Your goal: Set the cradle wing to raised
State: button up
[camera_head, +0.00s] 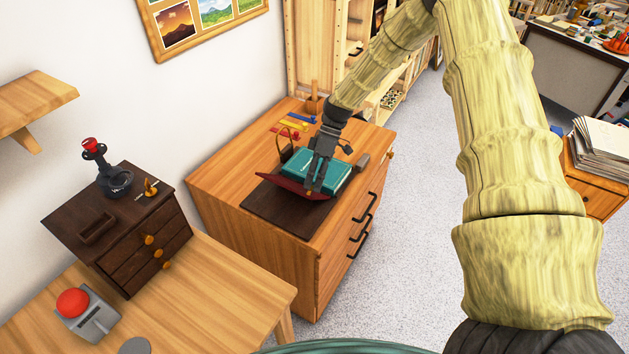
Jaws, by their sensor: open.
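The book cradle stands on a dark brown board (275,212) on top of the wooden cabinet. A dark red panel (287,183), which looks like a wing of the cradle, slopes at its front left. A teal book (332,181) lies open on the cradle, partly behind my gripper. My gripper (315,190) points down over the book and the red panel with its jaws open. Whether a finger touches the panel or book cannot be told. The wing's hinge and far side are hidden.
The wooden cabinet (240,192) also holds coloured strips (290,128), a wooden block holder (314,104) and a grey block (362,162). At left are a small dark drawer chest (139,250) and a red button box (73,303). The floor right of the cabinet is clear.

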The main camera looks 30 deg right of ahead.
jog(key=v, duration=1.2)
jog(key=shift+d+f, duration=0.15)
jog(key=shift+f, duration=0.05)
jog(key=shift+w, duration=0.1)
